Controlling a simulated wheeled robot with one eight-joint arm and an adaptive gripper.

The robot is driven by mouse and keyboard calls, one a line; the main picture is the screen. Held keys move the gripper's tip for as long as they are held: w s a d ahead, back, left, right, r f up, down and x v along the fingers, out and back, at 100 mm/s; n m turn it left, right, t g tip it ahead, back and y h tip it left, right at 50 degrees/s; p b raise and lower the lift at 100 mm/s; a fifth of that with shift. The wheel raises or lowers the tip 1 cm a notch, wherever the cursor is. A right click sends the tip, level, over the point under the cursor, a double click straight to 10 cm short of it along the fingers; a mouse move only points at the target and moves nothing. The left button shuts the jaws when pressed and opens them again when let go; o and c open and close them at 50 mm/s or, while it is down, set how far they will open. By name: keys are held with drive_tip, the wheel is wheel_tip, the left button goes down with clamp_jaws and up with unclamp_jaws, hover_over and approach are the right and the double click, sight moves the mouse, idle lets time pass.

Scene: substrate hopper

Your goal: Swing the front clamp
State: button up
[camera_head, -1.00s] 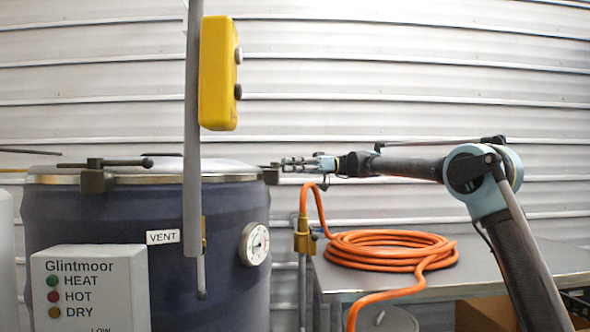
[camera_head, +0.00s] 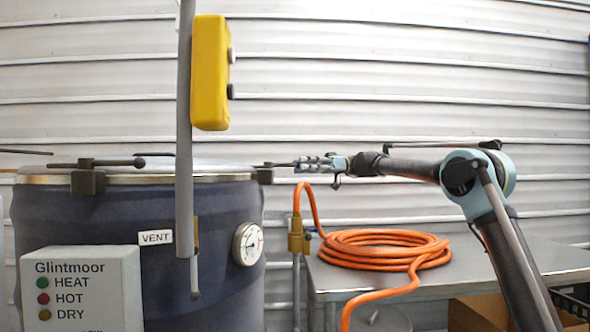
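A dark blue drum-shaped vessel (camera_head: 120,215) with a pale metal lid rim stands at left. One dark clamp (camera_head: 88,181) sits on its near rim, its ball-ended handle pointing right. Another clamp (camera_head: 264,175) sits at the right edge of the rim, with a thin dark bar reaching right toward my gripper. My gripper (camera_head: 305,163) is level with the rim, just right of that clamp, its fingers pointing left. The fingertips meet or overlap the bar's end; whether they grip it is too small to tell.
A Glintmoor panel (camera_head: 82,290) stands front left. A coiled orange hose (camera_head: 385,248) lies on the metal table (camera_head: 480,260) below my arm. A gauge (camera_head: 248,244) is on the vessel.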

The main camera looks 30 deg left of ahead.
drive_tip(key=shift+v, duration=2.45)
